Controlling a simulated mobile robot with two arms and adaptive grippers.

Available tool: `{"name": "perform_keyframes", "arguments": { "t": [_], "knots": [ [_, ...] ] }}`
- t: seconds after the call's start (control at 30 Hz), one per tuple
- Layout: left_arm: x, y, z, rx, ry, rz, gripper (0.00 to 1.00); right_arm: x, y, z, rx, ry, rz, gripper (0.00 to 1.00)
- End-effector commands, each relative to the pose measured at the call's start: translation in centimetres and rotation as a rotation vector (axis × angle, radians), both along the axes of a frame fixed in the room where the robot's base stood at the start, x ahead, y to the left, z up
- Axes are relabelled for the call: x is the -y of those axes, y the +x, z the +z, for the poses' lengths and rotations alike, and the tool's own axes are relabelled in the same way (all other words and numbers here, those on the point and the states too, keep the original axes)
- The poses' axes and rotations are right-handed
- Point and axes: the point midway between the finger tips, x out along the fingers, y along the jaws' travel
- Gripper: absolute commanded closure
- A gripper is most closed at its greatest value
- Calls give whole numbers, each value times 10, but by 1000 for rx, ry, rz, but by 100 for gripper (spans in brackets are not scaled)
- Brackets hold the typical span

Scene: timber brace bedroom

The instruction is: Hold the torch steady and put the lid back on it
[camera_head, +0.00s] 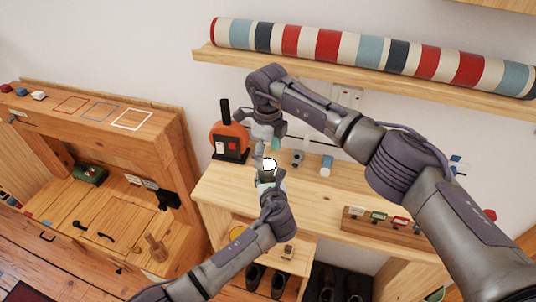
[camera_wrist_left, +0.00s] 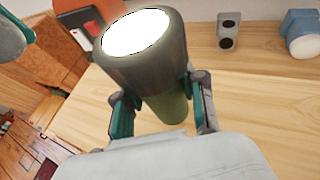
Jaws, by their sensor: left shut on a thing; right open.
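The torch (camera_wrist_left: 158,70) is a dark green cylinder with a bright white round top. It stands slightly tilted between the fingers of my left gripper (camera_wrist_left: 160,108), which is shut on its body, above the wooden desktop. In the head view the torch's bright top (camera_head: 269,164) shows just above my left gripper (camera_head: 268,182). My right gripper (camera_head: 266,143) is open, close above and beside the torch top, and part of it shows at the upper left of the left wrist view. I cannot pick out the lid with certainty. A small blue and white cylinder (camera_head: 326,165) lies on the desk to the right.
A grey block with two dark holes (camera_wrist_left: 229,30) is on the desk (camera_head: 330,200) behind the torch. An orange and black object (camera_head: 229,140) stands at the desk's left end. A wooden rack (camera_head: 385,225) is at the right. A shelf (camera_head: 350,72) with a striped roll hangs above.

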Motion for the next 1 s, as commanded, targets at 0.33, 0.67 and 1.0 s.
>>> {"name": "perform_keyframes", "arguments": {
  "t": [0.33, 0.67, 1.0],
  "knots": [
    [0, 0, 0, 0, 0, 1, 100, 0, 1, 31, -1, 2, 236, 23],
    [0, 0, 0, 0, 0, 1, 100, 0, 1, 24, -2, 2, 234, 23],
    [0, 0, 0, 0, 0, 0, 100, -1, 0, -27, -2, 4, 234, 23]
  ]
}}
